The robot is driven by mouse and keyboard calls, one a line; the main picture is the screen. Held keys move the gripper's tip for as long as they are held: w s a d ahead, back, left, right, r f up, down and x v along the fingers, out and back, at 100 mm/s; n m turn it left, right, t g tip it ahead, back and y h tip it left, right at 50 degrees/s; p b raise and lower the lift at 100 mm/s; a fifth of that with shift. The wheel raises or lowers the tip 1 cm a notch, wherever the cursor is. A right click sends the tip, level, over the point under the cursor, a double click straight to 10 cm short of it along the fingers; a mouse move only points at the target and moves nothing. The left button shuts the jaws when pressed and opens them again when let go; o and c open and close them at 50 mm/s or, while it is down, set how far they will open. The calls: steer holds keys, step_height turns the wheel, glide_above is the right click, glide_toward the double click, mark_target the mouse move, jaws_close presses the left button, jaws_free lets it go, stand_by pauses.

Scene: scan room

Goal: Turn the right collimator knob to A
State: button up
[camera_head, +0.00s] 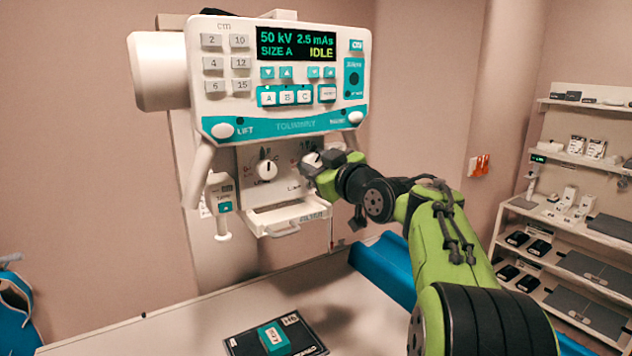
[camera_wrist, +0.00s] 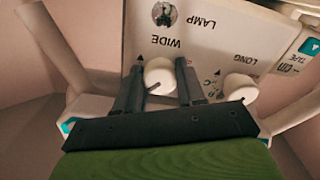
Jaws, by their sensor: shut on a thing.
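The right collimator knob (camera_wrist: 158,72) is a white round knob with a dark pointer line on its front. It sits between the two dark fingers of my gripper (camera_wrist: 160,64), which is shut on it. In the head view my gripper (camera_head: 322,161) is at the right side of the collimator face and covers most of this knob. The left collimator knob (camera_head: 266,170) is free, and it also shows in the wrist view (camera_wrist: 240,88). Letter marks around the right knob are partly hidden by the fingers, and I cannot tell which one its pointer faces.
The control panel (camera_head: 275,126) overhangs the knobs, its screen reading SIZE A and IDLE. Below the knobs is the filter tray (camera_head: 288,217) with a handle. A teal block (camera_head: 274,338) lies on a dark plate on the table. Shelves (camera_head: 545,213) stand at right.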

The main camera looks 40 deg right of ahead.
steer(key=n+b, duration=0.4)
steer(key=n, duration=0.1)
steer(key=shift+f+n+b, duration=0.15)
steer(key=shift+n+b, duration=0.15)
steer(key=n+b, duration=0.2)
steer(key=n, duration=0.3)
steer(key=shift+n, duration=0.3)
steer(key=o, duration=1)
steer(key=shift+r, duration=0.2)
steer(key=shift+o, duration=0.2)
steer(key=s+b, duration=0.2)
steer(key=s, duration=1.3)
steer(key=shift+s+a, duration=0.4)
steer(key=shift+a, duration=0.05)
